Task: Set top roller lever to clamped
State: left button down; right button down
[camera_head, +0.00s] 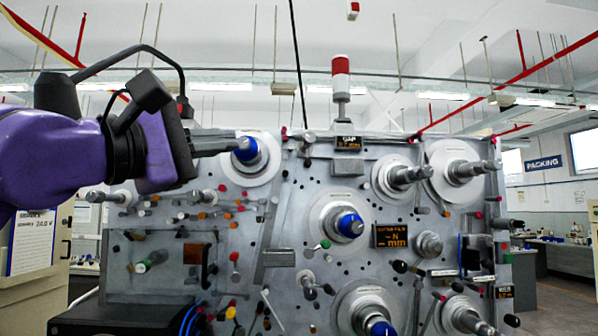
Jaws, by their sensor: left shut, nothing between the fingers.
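A grey winding machine panel (290,212) fills the middle of the view, with rollers, spindles and several small levers. My left gripper (232,145) reaches in from the left at the panel's upper left. Its fingers are together and empty, and their tips overlap the blue-ended upper spindle (247,151) in the picture; I cannot tell whether they touch. Small levers show with a red knob (235,257) and a green knob (325,244). Another red knob (284,132) is at the panel's top edge. I cannot tell which is the top roller lever, or its setting. My right gripper is not in view.
More spindles jut out at the upper right (408,175) and centre (350,225). A red and white signal light (340,78) stands above the panel. A small display (390,236) sits right of centre. Open floor (560,300) shows at the far right.

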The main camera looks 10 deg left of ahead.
aim_at(308, 163)
jog(key=i, duration=0.9)
